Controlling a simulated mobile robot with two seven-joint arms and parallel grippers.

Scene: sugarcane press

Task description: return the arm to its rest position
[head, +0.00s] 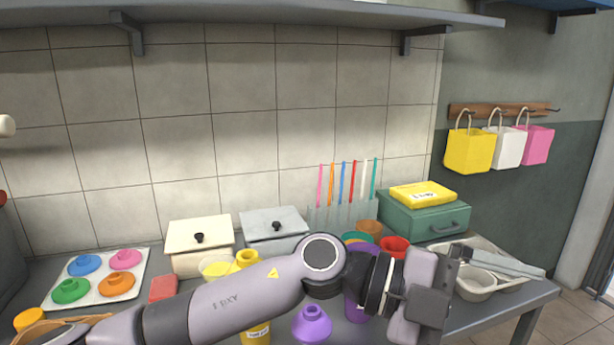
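My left arm comes in from the lower left and reaches across the front of the counter. My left gripper (530,270) is at the right end, pointing right over a metal tray (482,242) with bowls. I see no object in it, but whether its fingers are open or shut cannot be made out from this side. My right gripper is not in view.
Two lidded boxes (200,262), a straw rack (325,216) and a green box (425,215) line the back. A lid tray (140,262) lies left.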

